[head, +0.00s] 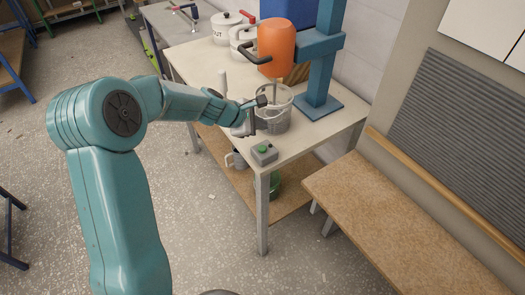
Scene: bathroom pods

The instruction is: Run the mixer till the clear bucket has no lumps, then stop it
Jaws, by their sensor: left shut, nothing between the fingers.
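The clear bucket (277,122) stands on the white table under the mixer, its contents grey and too small to judge for lumps. The mixer has an orange motor head (277,45) on a blue stand (320,75), and its shaft goes down into the bucket. Whether it is turning cannot be told from this one frame. A small grey control box (264,153) with a green button sits at the table's near corner. My left gripper (246,124) is shut and empty, just left of the bucket and above the table edge; it partly hides the bucket's left side. My right gripper is not in view.
A brown bench (400,215) stands close on the right. The floor in front of the table is clear.

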